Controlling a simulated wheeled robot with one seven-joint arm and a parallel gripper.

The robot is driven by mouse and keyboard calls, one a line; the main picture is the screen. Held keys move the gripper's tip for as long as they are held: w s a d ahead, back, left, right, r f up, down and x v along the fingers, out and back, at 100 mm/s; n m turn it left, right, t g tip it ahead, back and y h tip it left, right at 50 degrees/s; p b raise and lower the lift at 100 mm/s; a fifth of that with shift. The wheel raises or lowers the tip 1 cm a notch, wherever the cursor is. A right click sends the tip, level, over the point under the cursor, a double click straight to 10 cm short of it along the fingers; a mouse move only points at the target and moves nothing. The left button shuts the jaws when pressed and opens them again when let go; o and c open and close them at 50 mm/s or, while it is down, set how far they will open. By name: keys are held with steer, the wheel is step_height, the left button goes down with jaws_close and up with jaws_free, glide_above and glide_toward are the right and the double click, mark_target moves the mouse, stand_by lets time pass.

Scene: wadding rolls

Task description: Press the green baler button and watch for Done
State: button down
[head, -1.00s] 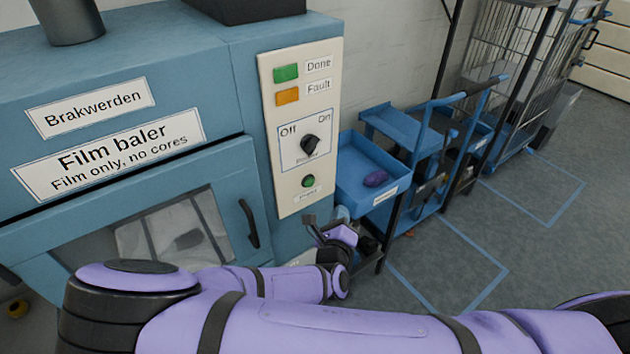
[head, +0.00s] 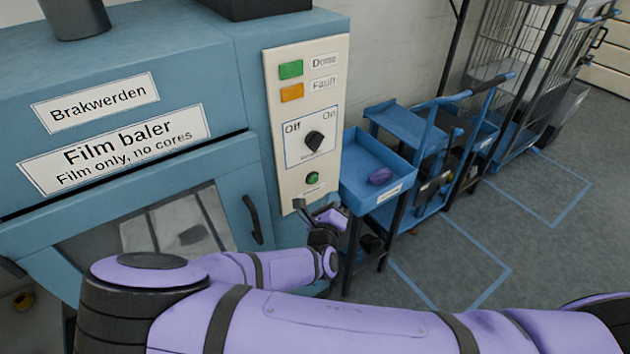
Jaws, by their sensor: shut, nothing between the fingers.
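The blue film baler (head: 190,60) stands at the left with a cream control panel (head: 262,120) on its right front. The round green button (head: 312,178) sits low on the panel, below the black Off/On knob (head: 314,141). The green Done lamp (head: 290,69) and the orange Fault lamp (head: 292,92) are at the panel's top. I cannot tell whether either is lit. My gripper (head: 300,205) is shut and empty, just below the green button, near the panel's lower edge. The button is in plain view; contact is not visible.
A blue trolley (head: 378,160) with a purple item (head: 380,176) in its top tray stands close right of the panel. The baler door's black handle (head: 252,220) is left of my gripper. Wire cages (head: 520,60) stand behind; marked floor lies at right.

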mark_target(313, 179)
steer(key=shift+w+a, duration=0.55)
steer(key=shift+w, duration=0.25)
steer(key=shift+w+a, duration=0.5)
steer(key=shift+w, duration=0.3)
steer(key=shift+w, duration=0.1)
stand_by(0.9)
steer(key=shift+w+a, duration=0.2)
steer(key=shift+a, duration=0.05)
